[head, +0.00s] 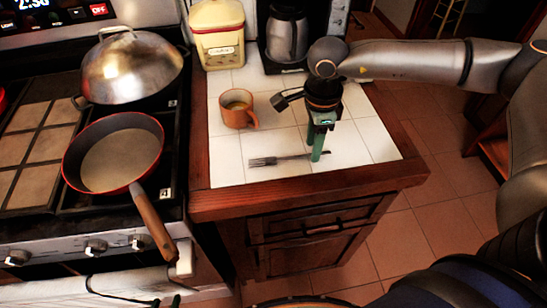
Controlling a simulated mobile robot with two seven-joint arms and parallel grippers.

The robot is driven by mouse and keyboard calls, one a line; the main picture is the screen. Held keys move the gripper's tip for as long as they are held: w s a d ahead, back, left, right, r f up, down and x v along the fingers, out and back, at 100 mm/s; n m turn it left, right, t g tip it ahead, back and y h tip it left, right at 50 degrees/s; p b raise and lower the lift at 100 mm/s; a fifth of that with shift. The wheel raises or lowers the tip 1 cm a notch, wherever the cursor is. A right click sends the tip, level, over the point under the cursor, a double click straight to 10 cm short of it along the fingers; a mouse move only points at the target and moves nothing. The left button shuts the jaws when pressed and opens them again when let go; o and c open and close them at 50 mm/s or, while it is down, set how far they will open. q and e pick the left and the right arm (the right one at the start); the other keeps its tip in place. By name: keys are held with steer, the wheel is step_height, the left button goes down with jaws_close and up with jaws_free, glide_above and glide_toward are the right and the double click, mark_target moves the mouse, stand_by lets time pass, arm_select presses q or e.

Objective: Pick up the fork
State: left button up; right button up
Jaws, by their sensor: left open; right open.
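The fork (264,161) lies flat on the white tiled counter, its tines to the left and its thin handle running right. My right gripper (317,154) points down over the handle. It is open, with its green fingertips close to the counter at the handle. The fingers overlap in this view and cover part of the handle, so I cannot tell whether the handle lies between them or touches them. My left gripper (155,300) shows only partly at the bottom edge, in front of the stove, far from the fork. It is open and appears empty.
An orange mug (237,112) stands behind the fork. A yellow canister (217,40) and a coffee maker (287,42) stand at the back. A red pan (118,160) and a domed metal lid (132,68) are on the stove at left. The counter's front tiles are clear.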

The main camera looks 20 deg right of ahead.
step_height(320, 180, down, 2)
steer(key=shift+f, duration=0.1)
jaws_close()
stand_by(0.4)
